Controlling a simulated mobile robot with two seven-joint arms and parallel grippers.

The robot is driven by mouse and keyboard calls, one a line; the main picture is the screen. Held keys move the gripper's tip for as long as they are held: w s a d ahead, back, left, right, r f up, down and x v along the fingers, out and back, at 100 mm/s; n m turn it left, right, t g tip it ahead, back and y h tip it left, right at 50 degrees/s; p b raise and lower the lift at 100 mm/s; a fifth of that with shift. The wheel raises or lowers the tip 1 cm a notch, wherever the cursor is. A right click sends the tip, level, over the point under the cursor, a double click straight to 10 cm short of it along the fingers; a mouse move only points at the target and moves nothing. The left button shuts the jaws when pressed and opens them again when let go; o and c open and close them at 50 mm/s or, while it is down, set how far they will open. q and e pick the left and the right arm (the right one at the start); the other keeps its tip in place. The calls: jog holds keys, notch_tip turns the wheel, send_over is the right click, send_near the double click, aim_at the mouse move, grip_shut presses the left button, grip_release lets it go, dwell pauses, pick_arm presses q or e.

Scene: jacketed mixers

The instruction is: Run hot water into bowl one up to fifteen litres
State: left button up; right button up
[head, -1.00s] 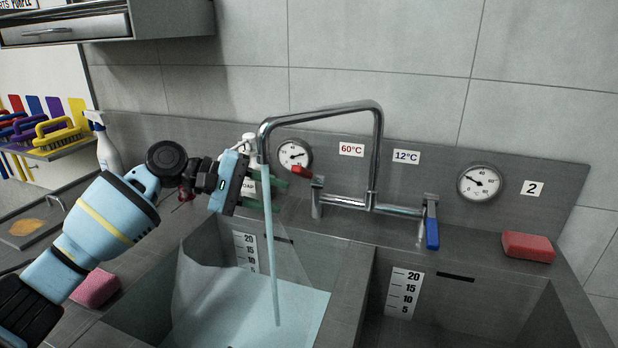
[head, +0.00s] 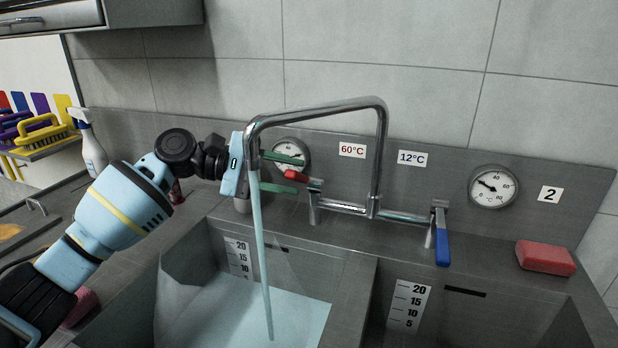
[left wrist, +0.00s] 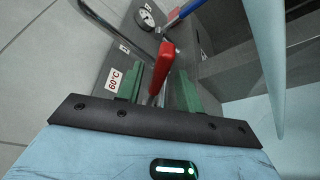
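A bridge tap with a tall chrome spout (head: 320,108) stands behind two basins. A stream of water (head: 262,265) runs from it into the left basin (head: 345,285). The water surface (head: 295,315) lies near the lower part of the left scale (head: 239,256), seemingly around or just under the 10 mark. The red lever (head: 297,176) is on the tap's left, near the 60°C label (head: 352,150). My left gripper (head: 284,174) is open, its green fingers either side of the red lever. In the left wrist view, the lever (left wrist: 163,65) shows between the parted fingers. My right gripper is out of view.
The blue lever (head: 442,248) is on the tap's right, by the 12°C label (head: 412,158). The right basin has its own scale (head: 408,305). A red sponge (head: 545,257) lies at right. A spray bottle (head: 90,148) stands at left.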

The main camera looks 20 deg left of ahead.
aim_at(304, 177)
pick_arm(q)
jog(key=shift+x, duration=2.2)
grip_shut()
